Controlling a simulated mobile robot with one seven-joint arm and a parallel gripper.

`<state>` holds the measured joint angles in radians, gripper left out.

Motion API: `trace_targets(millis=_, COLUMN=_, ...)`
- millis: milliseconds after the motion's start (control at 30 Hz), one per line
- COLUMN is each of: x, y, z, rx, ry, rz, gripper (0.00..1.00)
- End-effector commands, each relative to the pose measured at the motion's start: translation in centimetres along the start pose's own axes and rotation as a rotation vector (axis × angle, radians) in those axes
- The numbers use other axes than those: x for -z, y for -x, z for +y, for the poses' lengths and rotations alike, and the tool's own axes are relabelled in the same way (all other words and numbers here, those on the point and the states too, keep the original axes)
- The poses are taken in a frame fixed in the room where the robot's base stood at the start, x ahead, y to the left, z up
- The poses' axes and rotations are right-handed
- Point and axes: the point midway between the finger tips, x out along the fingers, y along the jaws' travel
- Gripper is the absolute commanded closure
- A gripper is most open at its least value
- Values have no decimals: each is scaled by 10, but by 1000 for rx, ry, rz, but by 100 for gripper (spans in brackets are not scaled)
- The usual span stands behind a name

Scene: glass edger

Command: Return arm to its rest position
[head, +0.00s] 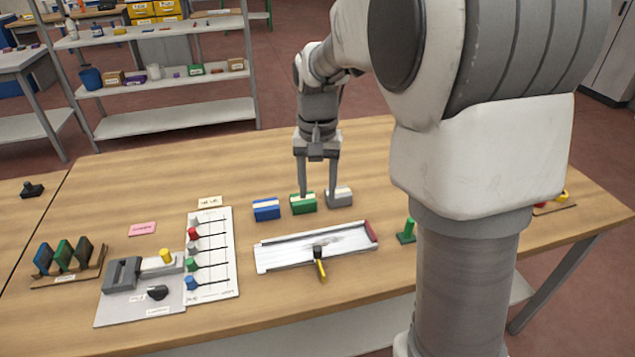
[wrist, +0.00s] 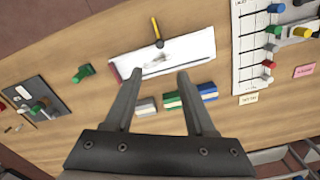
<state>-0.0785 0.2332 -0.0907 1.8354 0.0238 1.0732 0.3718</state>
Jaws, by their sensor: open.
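My gripper (head: 319,192) hangs fingers-down over the wooden table, near the back of the worktop. Its two fingers are spread apart with nothing between them, as the wrist view (wrist: 155,76) also shows. In the head view the fingertips overlap a green block (head: 303,205) and a grey block (head: 340,198); I cannot tell the exact height or whether they touch. A blue block (head: 266,209) stands to the left of these two. My arm is extended forward and hides the right part of the table in the head view.
A white tray (head: 290,254) with a yellow-handled tool (head: 321,268) lies in front of the blocks. A white board (head: 222,222) with coloured pegs, a grey fixture (head: 122,274) and a rack (head: 66,278) stand left. A green upright piece (head: 406,236) is right. Shelving (head: 180,122) stands behind.

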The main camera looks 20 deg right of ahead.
Motion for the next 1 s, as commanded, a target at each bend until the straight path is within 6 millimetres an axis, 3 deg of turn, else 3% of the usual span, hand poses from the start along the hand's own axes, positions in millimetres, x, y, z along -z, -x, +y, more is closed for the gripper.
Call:
trace_targets(millis=633, x=-6, y=12, z=3, rx=9, ry=12, rz=15, gripper=45)
trace_targets(millis=767, x=-25, y=32, z=11, rx=34, ry=49, rz=61, gripper=45)
trace_targets(millis=1000, x=-77, y=70, z=32, rx=81, ry=152, rz=184, gripper=45)
